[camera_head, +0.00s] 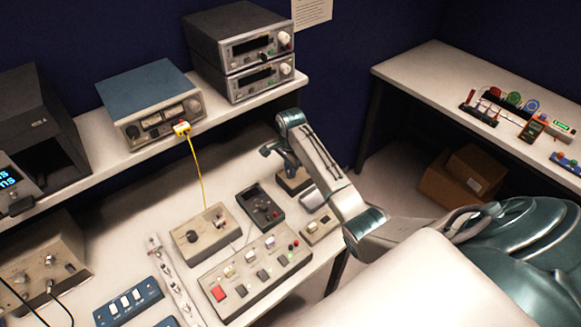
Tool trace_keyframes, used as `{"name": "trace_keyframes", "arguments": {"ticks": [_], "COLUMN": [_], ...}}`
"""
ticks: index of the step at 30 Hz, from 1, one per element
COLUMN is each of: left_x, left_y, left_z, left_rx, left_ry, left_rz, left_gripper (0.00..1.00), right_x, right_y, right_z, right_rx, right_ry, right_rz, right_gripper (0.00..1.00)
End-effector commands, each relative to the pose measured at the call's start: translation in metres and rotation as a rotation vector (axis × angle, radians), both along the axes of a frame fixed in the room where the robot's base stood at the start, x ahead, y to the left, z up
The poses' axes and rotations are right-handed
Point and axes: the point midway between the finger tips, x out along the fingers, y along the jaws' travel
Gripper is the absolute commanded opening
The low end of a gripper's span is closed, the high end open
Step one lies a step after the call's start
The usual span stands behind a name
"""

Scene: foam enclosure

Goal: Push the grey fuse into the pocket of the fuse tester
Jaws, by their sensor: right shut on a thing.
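My right gripper (288,163) reaches in from the right and points down at the back right of the white bench. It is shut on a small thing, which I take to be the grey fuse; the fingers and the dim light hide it. Just below the fingertips is a small box with a dark front and a brown top (294,184), which may be the fuse tester. Its pocket cannot be made out, nor whether the fuse touches it. My left gripper is not in view.
A dark handheld meter (260,207), a beige box with a knob (206,231) and a long switch panel (255,271) stand to the left and front. A small beige box (319,230) is close to my right forearm. A shelf with instruments (150,102) runs behind.

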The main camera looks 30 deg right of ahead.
Motion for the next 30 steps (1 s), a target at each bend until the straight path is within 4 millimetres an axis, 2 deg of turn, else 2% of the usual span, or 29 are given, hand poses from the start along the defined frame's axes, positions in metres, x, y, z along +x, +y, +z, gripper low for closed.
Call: {"name": "trace_keyframes", "arguments": {"ticks": [3,4,7,8,16,20,23,30], "left_x": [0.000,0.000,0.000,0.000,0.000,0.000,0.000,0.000], "left_y": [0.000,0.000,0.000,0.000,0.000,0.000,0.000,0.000], "left_z": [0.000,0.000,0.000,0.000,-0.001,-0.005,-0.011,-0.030], "left_rx": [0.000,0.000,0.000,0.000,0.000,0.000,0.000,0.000], "left_ry": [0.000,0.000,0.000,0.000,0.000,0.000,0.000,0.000], "left_rz": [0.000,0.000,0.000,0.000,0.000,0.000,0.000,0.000], "left_gripper": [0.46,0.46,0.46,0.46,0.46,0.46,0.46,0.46], "right_x": [-0.001,-0.001,-0.001,-0.001,0.000,0.001,0.001,0.001], "right_y": [0.001,0.000,0.000,0.000,0.000,0.000,-0.001,0.000], "right_z": [-0.005,-0.005,-0.005,-0.004,-0.003,0.004,0.018,0.072], "right_rx": [0.001,0.001,0.001,0.001,0.000,-0.001,-0.002,-0.002], "right_ry": [0.003,0.002,0.002,0.002,0.001,-0.002,-0.003,-0.004], "right_rz": [0.000,0.000,0.000,0.000,0.000,0.000,0.000,0.001], "right_gripper": [0.00,0.13,0.33,0.37,0.37,0.37,0.37,0.37]}}
